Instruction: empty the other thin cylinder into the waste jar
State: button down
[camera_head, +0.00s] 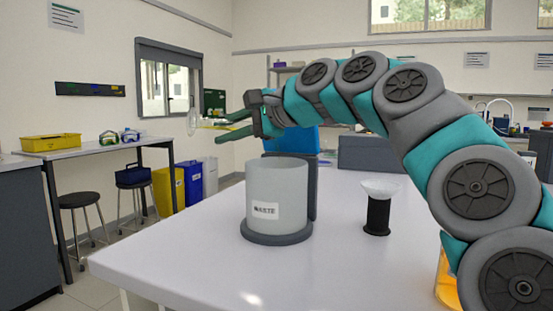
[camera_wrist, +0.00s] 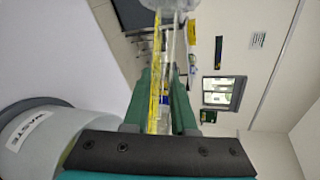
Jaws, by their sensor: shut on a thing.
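The waste jar (camera_head: 277,190), a pale, frosted, wide container labelled WASTE, stands on a dark round base on the white table. It also shows at the lower left of the wrist view (camera_wrist: 45,140). My gripper (camera_head: 230,125) is above and left of the jar, apart from it. Its green fingers (camera_wrist: 163,100) are shut on a clear thin cylinder (camera_wrist: 166,50) with a yellow strip along it. In the head view the cylinder (camera_head: 205,123) lies about level, its wide clear end pointing left. I cannot tell whether liquid is in it.
A dark upright panel (camera_head: 312,185) is just behind the jar. An amber vessel (camera_head: 447,283) is partly hidden by my arm. The table's front left is clear.

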notch_tip(320, 180, up, 6)
jog(key=w+d+m+y, duration=0.1)
jog(key=d+m+y, duration=0.1)
jog(key=m+y, duration=0.2)
jog(key=m, duration=0.3)
jog(key=shift+w+t+y, duration=0.25)
jog(key=shift+t+y, duration=0.15)
dwell(0.4)
jog(key=shift+f, duration=0.1)
dwell(0.6)
